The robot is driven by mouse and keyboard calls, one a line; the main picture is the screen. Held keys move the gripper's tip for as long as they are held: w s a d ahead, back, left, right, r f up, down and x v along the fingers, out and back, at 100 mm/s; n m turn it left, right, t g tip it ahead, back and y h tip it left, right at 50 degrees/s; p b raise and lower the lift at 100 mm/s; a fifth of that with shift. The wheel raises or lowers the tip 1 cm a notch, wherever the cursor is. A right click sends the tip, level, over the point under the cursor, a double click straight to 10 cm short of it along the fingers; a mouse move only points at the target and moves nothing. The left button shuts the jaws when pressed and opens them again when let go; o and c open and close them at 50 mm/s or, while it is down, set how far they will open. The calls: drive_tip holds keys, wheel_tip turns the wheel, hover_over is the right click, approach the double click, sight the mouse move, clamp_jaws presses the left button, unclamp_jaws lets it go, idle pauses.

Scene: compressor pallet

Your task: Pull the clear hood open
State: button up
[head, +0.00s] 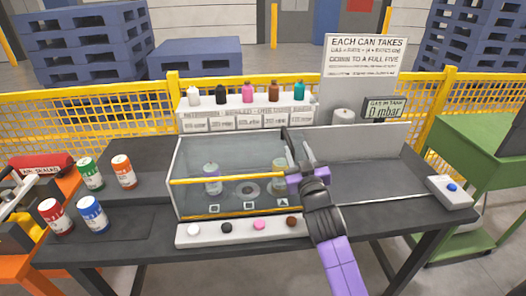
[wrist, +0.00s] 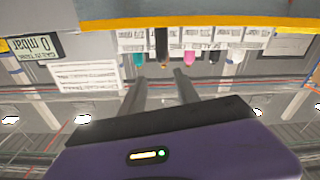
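The clear hood (head: 225,155) stands shut over the middle of the dark bench. A yellow bar (head: 225,180) runs across its front. My gripper (head: 297,148) is at the right end of the hood, fingers pointing up and away. In the wrist view its two fingers (wrist: 162,80) are apart with nothing between them. A yellow band (wrist: 200,23) crosses the top of that view, beyond the fingertips. I cannot tell whether the gripper touches the hood.
A white rack (head: 248,112) with several coloured bottles stands behind the hood. A strip of coloured buttons (head: 243,231) lies in front. Several cans (head: 92,214) stand at left. A grey panel (head: 365,143) and a blue-button box (head: 450,190) are at right. The bench between is clear.

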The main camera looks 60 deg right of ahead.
sight(290, 142)
drive_tip(key=shift+w+a+f, duration=0.15)
drive_tip(key=shift+w+f, duration=0.05)
drive_tip(key=shift+f, duration=0.75)
drive_tip(key=shift+f+g, duration=0.2)
drive_tip(key=shift+g, duration=0.2)
drive_tip(key=x, duration=0.4)
drive_tip(key=p+x, duration=0.1)
drive_tip(key=x, duration=0.2)
drive_tip(key=shift+w+d+f+p, duration=0.2)
drive_tip(key=shift+w+d+p, duration=0.05)
drive_tip(key=shift+p, duration=0.05)
clamp_jaws()
